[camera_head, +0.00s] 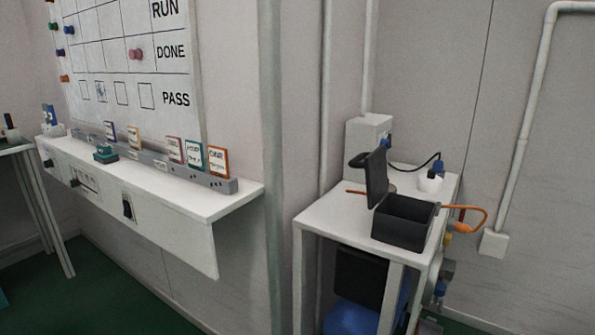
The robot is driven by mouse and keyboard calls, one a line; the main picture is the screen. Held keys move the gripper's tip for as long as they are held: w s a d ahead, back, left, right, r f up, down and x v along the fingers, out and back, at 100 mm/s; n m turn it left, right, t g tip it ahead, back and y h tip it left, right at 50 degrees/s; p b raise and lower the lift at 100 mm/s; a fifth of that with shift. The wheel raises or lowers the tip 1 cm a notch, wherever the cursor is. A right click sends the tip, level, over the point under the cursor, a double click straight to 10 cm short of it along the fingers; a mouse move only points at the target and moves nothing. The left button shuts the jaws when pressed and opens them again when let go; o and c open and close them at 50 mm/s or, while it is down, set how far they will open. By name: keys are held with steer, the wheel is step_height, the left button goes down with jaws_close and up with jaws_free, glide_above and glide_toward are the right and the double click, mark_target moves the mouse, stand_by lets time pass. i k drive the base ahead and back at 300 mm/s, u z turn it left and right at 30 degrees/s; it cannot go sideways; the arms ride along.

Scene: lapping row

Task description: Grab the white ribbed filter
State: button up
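No thing that I can clearly make out as a white ribbed filter shows in the head view. A small white round object (430,182) with a blue part above it stands at the back right of the white side table (318,217). It is too small to tell whether it is ribbed. An open black box (403,222) with its lid raised stands in front of it on the same table. The inside of the box is mostly hidden. My gripper is not in view.
A white wall shelf (190,192) at left carries a rail of coloured cards and a small green object (105,154). A white board (128,50) hangs above. An orange cable (470,222) loops off the side table's right. A blue object (352,318) sits underneath. Green floor shows below the shelf.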

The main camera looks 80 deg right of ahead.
mark_target(430, 183)
steer(key=i, duration=0.5)
steer(key=z, duration=3.95)
steer(key=i, duration=0.5)
steer(key=u, duration=1.1)
steer(key=k, duration=0.6)
steer(key=z, duration=1.05)
steer(key=i, duration=0.5)
steer(key=z, duration=0.1)
